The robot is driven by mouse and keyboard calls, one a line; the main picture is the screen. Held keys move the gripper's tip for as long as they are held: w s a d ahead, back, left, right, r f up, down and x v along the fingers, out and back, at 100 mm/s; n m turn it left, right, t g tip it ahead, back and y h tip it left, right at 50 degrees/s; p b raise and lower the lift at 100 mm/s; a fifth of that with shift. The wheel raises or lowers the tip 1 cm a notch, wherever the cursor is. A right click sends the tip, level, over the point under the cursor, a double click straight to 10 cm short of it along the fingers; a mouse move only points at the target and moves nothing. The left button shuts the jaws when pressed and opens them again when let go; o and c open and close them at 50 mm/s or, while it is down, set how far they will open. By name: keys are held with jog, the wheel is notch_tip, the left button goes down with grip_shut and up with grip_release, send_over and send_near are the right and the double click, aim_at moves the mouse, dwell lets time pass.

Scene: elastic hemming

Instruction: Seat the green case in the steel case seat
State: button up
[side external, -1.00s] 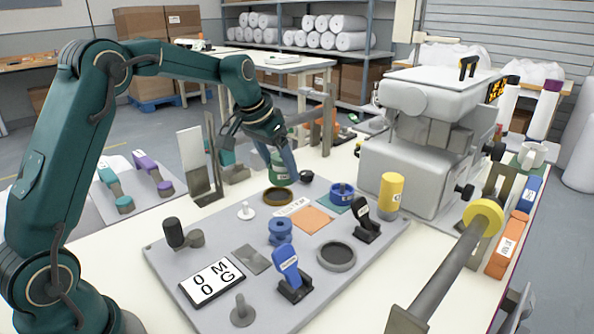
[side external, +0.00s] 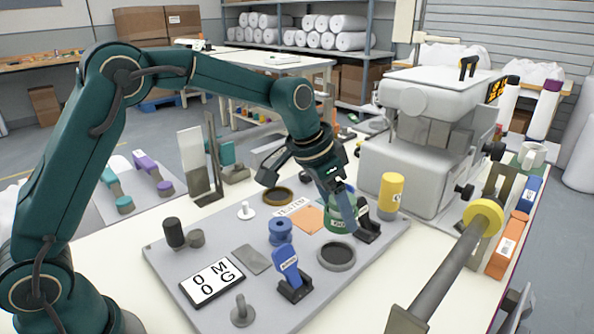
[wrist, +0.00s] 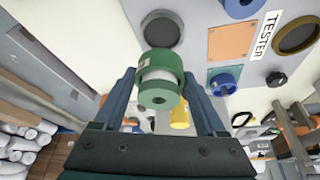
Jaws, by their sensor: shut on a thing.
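My gripper (side external: 343,208) is shut on the green case (side external: 338,226), which hangs upright or nearly so above the board. The steel case seat (side external: 336,256) is a grey ring with a dark centre, just below and in front of the case in the side view. In the wrist view, the case (wrist: 162,62) is between my two fingers (wrist: 163,95), with a white band around it. The steel seat (wrist: 161,32) shows beyond it, partly hidden by the case. The case appears apart from the seat.
A black-handled stand (side external: 368,232) is close to the right of the case, and a blue-handled one (side external: 288,265) stands left of the seat. A brass ring (side external: 278,196) and a yellow cylinder (side external: 391,194) are farther back.

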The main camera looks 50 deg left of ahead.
aim_at(326, 225)
jog(key=shift+f, duration=2.9)
jog(key=shift+f, duration=1.1)
jog(key=o, duration=1.1)
jog(key=shift+v, duration=2.6)
